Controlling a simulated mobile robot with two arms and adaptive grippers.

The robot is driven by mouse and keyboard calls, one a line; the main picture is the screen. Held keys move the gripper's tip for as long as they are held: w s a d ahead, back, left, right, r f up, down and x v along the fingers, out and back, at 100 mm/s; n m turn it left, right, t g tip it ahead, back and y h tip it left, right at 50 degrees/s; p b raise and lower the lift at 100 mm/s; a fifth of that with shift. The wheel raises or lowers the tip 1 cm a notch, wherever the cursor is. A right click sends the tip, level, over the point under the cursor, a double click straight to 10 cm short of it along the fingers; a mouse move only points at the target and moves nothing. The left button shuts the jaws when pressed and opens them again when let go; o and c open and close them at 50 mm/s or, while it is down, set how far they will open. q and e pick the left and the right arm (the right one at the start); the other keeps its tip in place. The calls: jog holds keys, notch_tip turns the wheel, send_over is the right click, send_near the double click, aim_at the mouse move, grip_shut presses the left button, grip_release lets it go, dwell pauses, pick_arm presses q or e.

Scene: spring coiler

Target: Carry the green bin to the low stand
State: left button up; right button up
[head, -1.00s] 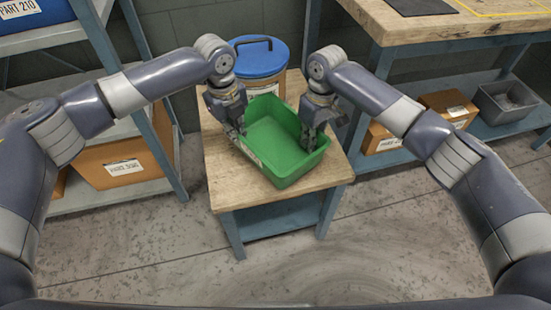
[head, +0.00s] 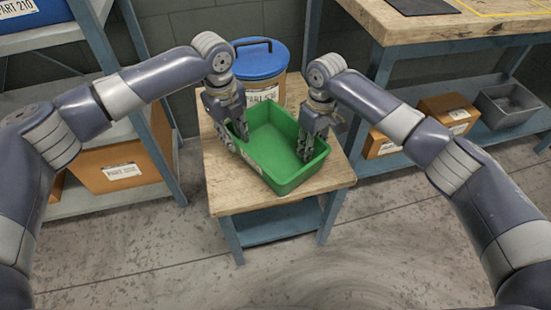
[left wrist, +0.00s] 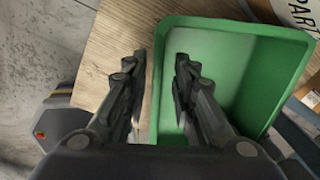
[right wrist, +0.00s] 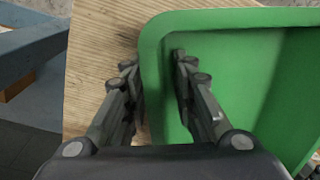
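The green bin (head: 286,178) stands upright on a small low table with a wooden top (head: 235,196) and blue legs. My left gripper (head: 240,137) is at the bin's left wall. In the left wrist view its fingers (left wrist: 158,75) are apart, one outside the wall and one inside the bin (left wrist: 235,60). My right gripper (head: 304,148) is at the right wall, its fingertips low. In the right wrist view its fingers (right wrist: 156,75) are also apart and straddle the bin's rim (right wrist: 200,18). Gaps show beside the walls. The bin's inside looks empty.
A shelf with a cardboard box (head: 115,172) is at left. A workbench (head: 450,28) is at right, with boxes and a grey bin (head: 507,102) on its lower shelf. The floor in front is clear.

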jog(key=shift+r, duration=0.1)
pick_arm(q)
notch_tip(320, 180, up, 10)
jog(key=shift+s+a, duration=0.2)
jog(key=shift+a, duration=0.05)
pick_arm(e)
notch_tip(320, 180, up, 12)
jog(key=shift+w+d, duration=0.3)
pick_arm(q)
jog(key=shift+f, duration=0.1)
